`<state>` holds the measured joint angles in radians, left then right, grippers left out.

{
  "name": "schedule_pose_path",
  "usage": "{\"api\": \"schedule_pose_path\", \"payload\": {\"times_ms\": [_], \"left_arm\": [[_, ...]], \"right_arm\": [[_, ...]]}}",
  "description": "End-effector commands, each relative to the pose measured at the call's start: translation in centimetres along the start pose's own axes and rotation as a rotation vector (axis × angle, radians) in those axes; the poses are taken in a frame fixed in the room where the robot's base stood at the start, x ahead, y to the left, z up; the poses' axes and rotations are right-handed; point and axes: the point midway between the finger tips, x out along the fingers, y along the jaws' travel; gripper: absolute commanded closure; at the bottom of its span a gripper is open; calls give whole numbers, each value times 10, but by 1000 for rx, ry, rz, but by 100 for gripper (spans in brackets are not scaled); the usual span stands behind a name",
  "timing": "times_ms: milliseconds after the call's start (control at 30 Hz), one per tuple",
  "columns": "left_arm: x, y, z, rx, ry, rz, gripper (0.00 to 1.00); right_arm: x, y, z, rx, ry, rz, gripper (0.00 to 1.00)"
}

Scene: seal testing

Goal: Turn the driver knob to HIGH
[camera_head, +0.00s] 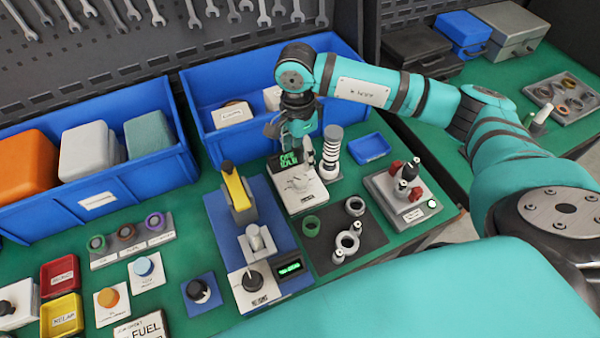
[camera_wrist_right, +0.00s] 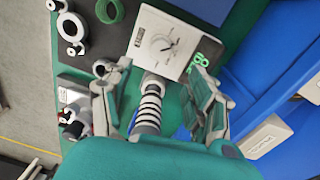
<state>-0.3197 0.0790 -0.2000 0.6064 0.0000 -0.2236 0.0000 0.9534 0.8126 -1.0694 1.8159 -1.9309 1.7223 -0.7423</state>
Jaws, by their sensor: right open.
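A white panel box (camera_head: 303,199) with a dial and green lit display stands right of the blue base. In the right wrist view the panel (camera_wrist_right: 180,30) shows a knob (camera_wrist_right: 161,43) with a dark pointer; its lettering is too small to read. My right gripper (camera_head: 301,160) is above the back of this box, pointing down, and partly hides it. In the wrist view my right gripper (camera_wrist_right: 154,75) has its fingers spread, with nothing visibly held. A striped black-and-white cylinder (camera_head: 328,155) stands close beside the gripper and appears between the fingers in the wrist view. My left gripper is not in view.
A blue base (camera_head: 215,212) with a yellow lever and another black knob (camera_head: 252,280) is on the left. A dark mat (camera_head: 370,229) with rings lies in front. A grey box (camera_head: 406,213) with red parts stands right. Blue bins (camera_head: 222,151) stand behind.

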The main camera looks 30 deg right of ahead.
Motion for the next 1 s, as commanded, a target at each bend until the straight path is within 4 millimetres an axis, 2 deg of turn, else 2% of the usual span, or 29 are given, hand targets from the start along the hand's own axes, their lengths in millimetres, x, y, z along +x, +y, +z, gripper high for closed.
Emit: {"api": "schedule_pose_path", "payload": {"times_ms": [200,333,500,667,900,1000], "left_arm": [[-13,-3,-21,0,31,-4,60],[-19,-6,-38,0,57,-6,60],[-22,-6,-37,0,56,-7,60],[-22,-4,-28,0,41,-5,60],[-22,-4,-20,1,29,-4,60],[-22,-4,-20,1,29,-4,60]], "right_arm": [[47,2,0,0,0,5,42],[71,1,1,-1,-1,3,42],[92,0,1,0,-2,0,42],[101,0,0,-1,0,0,42],[102,0,1,-1,-1,-1,42],[101,0,1,-1,-1,-1,53]]}}
